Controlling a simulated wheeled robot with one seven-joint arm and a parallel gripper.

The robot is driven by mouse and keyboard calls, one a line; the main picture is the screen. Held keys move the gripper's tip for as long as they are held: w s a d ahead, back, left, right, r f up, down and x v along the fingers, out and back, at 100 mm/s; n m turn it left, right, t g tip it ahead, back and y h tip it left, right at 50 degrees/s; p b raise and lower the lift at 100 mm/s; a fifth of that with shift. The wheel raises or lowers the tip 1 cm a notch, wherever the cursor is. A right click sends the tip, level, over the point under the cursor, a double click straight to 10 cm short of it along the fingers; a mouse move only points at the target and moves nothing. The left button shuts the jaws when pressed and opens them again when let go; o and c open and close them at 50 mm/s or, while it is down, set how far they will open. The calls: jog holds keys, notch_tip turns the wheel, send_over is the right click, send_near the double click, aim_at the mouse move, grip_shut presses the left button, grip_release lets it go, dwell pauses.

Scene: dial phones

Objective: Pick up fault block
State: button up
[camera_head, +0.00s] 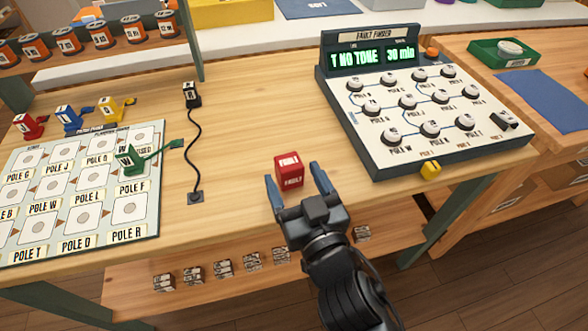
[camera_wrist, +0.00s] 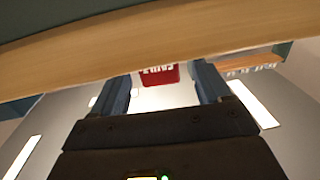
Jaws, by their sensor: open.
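The fault block is a red cube (camera_head: 289,171) with white lettering, standing on the wooden table near its front edge. My gripper (camera_head: 298,187) is open, with its blue fingers on either side of the block in the head view. In the wrist view part of the red block (camera_wrist: 160,75) shows between the two fingers (camera_wrist: 168,80), near their tips. The jaws are not closed on it, and I cannot tell whether a finger touches it.
The fault finder panel (camera_head: 420,108) with several knobs stands right of the block. A planner board (camera_head: 75,225) lies at the left, and a black probe on a cord (camera_head: 193,140) lies between. Small blocks (camera_head: 223,267) sit on the shelf below. The tabletop behind the block is clear.

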aim_at(286, 159)
jog(key=p+x, duration=0.1)
jog(key=x, duration=0.3)
jog(key=shift+w+a+r, duration=0.1)
jog(key=shift+w+r, duration=0.05)
jog(key=shift+w, duration=0.15)
jog(key=shift+w+a, duration=0.15)
jog(key=shift+w, duration=0.25)
jog(key=c, duration=1)
jog(key=shift+c, duration=0.3)
